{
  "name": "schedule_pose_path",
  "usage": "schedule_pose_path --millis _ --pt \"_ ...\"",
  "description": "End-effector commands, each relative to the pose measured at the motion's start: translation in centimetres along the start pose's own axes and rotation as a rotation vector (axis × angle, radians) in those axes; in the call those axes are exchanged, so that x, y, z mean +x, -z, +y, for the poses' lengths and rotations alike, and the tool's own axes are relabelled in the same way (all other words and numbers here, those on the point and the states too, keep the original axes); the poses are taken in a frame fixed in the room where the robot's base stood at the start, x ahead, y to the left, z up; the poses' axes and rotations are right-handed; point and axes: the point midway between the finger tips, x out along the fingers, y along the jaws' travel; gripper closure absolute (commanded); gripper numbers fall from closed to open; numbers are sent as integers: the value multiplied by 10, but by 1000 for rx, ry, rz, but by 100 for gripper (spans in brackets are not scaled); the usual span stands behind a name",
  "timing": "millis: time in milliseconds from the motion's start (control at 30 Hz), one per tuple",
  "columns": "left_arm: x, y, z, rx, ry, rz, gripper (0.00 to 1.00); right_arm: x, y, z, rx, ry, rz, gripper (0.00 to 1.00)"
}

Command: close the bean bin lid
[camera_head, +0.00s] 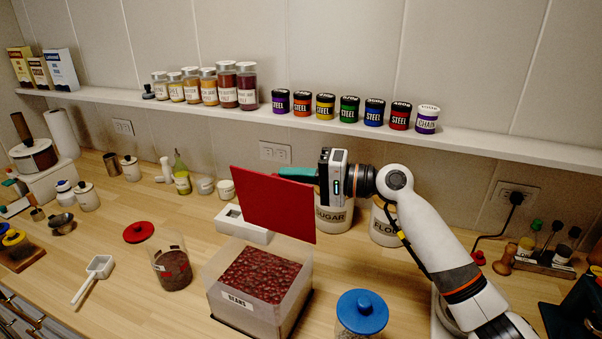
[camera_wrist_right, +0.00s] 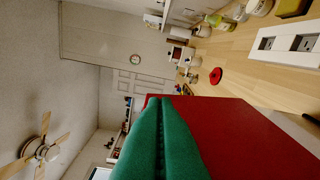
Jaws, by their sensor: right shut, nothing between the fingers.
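The bean bin (camera_head: 231,303) is a clear box labelled BEANS, filled with dark red beans, standing on the wooden counter. Its red lid (camera_head: 272,207) is open and stands steeply raised at the bin's back side. My right gripper (camera_head: 288,173) is shut and empty, its teal fingers at the far side of the lid near the upper edge. The lid hides part of the fingers, and I cannot tell if they touch it. In the right wrist view the closed green fingers (camera_wrist_right: 160,115) lie against the view of the red lid (camera_wrist_right: 240,135). My left gripper is out of view.
A clear canister of beans (camera_head: 172,270) stands left of the bin, a blue-lidded jar (camera_head: 361,312) to the right. A shelf (camera_head: 470,137) with jars runs above my arm.

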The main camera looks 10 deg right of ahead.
Motion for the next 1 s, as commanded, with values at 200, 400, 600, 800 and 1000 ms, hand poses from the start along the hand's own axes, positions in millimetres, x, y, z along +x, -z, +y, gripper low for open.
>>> schedule_pose_path --millis 200,400,600,800,1000 --pt "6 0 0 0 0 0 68 6 32 7 -206 36 2 100" --pt "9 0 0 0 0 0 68 10 60 7 -394 71 3 100" --pt "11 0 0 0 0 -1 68 16 88 3 -579 105 3 100" --pt "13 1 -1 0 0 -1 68 20 114 -7 -766 139 3 100" --pt "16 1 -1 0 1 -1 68 25 138 -22 -951 172 3 100"
